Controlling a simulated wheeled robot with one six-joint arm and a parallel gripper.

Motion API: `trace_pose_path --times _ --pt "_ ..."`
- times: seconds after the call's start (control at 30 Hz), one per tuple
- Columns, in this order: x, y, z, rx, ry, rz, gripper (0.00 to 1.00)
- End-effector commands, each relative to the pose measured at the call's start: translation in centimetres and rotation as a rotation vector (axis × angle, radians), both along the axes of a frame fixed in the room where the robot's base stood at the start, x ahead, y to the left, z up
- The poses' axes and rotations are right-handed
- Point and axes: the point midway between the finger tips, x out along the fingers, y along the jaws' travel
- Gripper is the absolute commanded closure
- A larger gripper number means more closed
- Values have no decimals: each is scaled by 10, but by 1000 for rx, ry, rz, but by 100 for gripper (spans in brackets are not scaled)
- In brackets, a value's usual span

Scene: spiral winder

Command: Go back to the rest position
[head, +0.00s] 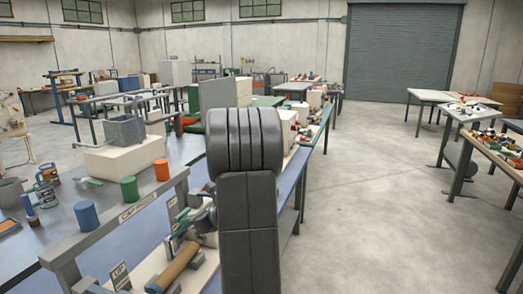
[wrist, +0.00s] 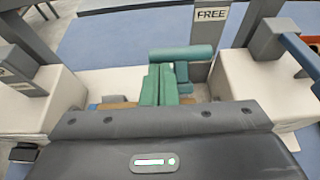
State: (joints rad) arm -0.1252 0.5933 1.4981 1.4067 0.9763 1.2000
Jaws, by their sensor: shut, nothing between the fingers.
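In the wrist view my gripper (wrist: 158,85) points away from the dark wrist body, over the winder station. Its narrow teal fingers appear together, with nothing visible held. A teal cylinder (wrist: 183,53) lies crosswise just beyond the fingertips; I cannot tell whether it touches them. A brown tube (wrist: 113,105) shows partly behind the wrist body. In the head view my dark arm stands upright in the middle and hides part of the bench. A brown tube (head: 180,268) lies at the bench's near side.
Light blocks (wrist: 38,103) and (wrist: 262,98) flank the wrist. Open floor (head: 375,215) lies right; another table (head: 483,115) stands farther right.

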Motion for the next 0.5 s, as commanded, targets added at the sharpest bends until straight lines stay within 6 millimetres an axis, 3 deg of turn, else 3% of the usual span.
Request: trace_pose_path --times 0.03,0.5 --pt "-1 -4 -10 20 -4 -2 100" --pt "-7 -20 -28 176 -63 -1 100"
